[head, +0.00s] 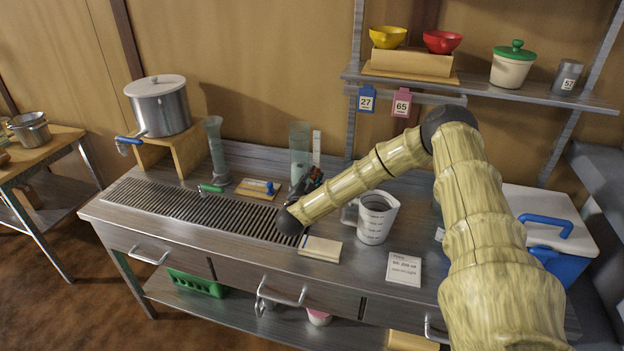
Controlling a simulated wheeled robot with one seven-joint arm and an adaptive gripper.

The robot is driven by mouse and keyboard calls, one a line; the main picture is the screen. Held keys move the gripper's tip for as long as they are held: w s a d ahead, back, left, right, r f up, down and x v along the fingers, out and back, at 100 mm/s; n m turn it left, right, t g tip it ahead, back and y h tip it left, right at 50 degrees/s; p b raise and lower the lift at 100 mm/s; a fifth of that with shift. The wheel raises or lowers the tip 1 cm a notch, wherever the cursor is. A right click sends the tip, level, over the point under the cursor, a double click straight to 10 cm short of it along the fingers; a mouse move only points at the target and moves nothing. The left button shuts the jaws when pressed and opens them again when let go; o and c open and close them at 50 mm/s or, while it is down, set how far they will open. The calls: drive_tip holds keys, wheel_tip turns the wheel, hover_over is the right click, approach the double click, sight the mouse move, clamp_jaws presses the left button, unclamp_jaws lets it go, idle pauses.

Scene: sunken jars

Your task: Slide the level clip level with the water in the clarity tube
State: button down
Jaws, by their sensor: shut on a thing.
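A tall clear tube (300,142), which looks like the clarity tube, stands toward the back of the steel counter with a white scale strip (317,148) at its right. My gripper (314,176) is low in front of the tube's base and scale. It is dark, small in view and partly hidden by my arm. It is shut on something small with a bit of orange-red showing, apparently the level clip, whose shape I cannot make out. Whether the clip touches the scale I cannot tell.
Left of the tube are a slatted drain (190,207), another clear cylinder (217,150) and a wooden block with a blue item (258,187). A shelf (480,88) overhangs behind.

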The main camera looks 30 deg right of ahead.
drive_tip(key=c, duration=1.5)
unclamp_jaws()
drive_tip(key=shift+d, duration=0.1)
drive_tip(key=v, duration=1.2)
